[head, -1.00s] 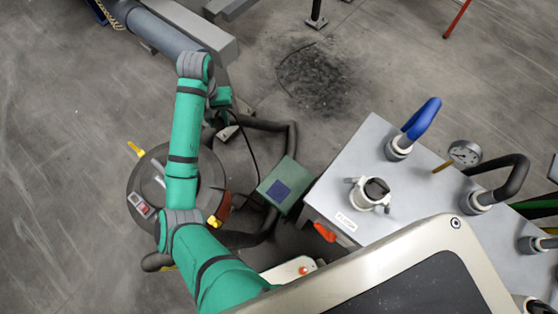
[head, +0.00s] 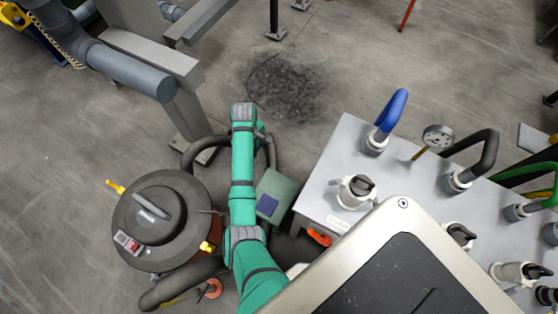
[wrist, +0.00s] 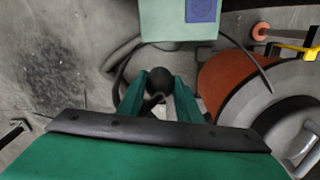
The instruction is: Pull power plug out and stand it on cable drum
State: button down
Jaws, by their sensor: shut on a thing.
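My gripper (wrist: 159,88) shows its two green fingers in the wrist view. They are shut on a dark rounded thing, which I take to be the power plug (wrist: 158,82). Its prongs are hidden. I cannot name the cable drum with certainty. A round dark-lidded machine with an orange body (head: 155,213) stands left of my arm, with a handle and a red switch on top. An orange disc (head: 213,288) and a yellow frame show at its lower side.
The grey-green box with a blue panel (head: 282,183) stands right of my arm. A grey bench (head: 328,184) with valves and hoses lies further right. A steel post and grey pipe (head: 135,72) stand at upper left. Dark hoses run over the floor. Floor at far left is clear.

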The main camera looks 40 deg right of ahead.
jog(key=shift+s+d+f+n, duration=0.35)
jog(key=shift+s+d+f, duration=0.45)
jog(key=shift+s+f, duration=1.55)
jog(key=shift+s+d+f+n, duration=0.4)
jog(key=shift+s+d+f, duration=0.4)
jog(key=shift+s+f, duration=1.55)
jog(key=shift+s+d+f+n, duration=0.35)
jog(key=shift+s+d+f, duration=0.65)
jog(key=shift+f, duration=2.45)
jog(key=shift+s+a+f, duration=0.15)
jog(key=shift+f, duration=0.85)
jog(key=shift+a, duration=0.1)
jog(key=shift+s+d, duration=0.15)
jog(key=shift+d, duration=0.05)
jog(key=shift+a, duration=0.1)
jog(key=shift+w+f, duration=0.2)
jog(key=shift+f, duration=0.3)
